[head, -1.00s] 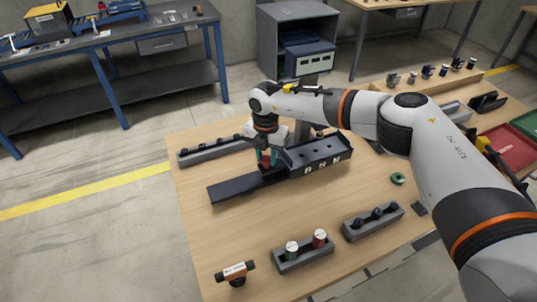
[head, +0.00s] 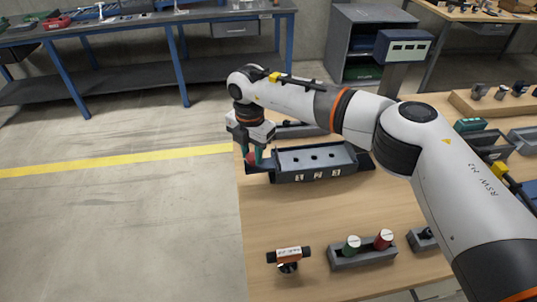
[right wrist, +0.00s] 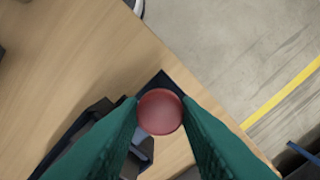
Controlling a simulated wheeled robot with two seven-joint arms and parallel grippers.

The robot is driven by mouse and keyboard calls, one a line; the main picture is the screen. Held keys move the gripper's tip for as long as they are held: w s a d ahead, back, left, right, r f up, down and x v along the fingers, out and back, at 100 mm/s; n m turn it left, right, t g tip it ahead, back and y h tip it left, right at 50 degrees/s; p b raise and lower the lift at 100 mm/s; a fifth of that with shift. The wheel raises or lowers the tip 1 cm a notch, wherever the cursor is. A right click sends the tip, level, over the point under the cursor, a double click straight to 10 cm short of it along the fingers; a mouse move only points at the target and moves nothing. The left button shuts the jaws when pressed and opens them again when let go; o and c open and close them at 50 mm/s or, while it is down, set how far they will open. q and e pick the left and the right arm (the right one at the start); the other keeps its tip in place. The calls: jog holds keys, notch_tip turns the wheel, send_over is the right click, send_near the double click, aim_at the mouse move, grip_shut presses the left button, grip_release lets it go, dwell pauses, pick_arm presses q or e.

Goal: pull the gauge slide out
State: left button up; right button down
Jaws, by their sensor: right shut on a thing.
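In the right wrist view the fingers (right wrist: 160,113) sit on both sides of the knob. My left gripper is out of view.
A grey block with a green peg (head: 352,246) and a red peg (head: 384,239) stands at the front. A labelled orange-and-black tool (head: 288,256) lies left of it. Bare floor (head: 120,220) lies left of the table. Another grey rack (head: 300,130) is behind the slide.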

jog(key=shift+s+a, duration=0.2)
jog(key=shift+a, duration=0.75)
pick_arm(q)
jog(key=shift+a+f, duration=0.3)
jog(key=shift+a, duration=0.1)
pick_arm(e)
jog(key=c, duration=1.4)
grip_release()
jog(key=shift+r, duration=0.1)
jog(key=shift+c, duration=0.2)
jog(key=o, duration=0.4)
jog(key=shift+a, duration=0.15)
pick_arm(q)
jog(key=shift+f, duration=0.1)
pick_arm(e)
jog(key=shift+d+r+b, duration=0.2)
jog(key=shift+r+b, duration=0.05)
jog(key=shift+b, duration=0.1)
pick_arm(q)
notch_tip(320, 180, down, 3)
jog(key=b, duration=0.2)
jog(key=shift+b, duration=0.4)
pick_arm(e)
jog(key=r, duration=1.1)
jog(key=shift+a+r, duration=0.2)
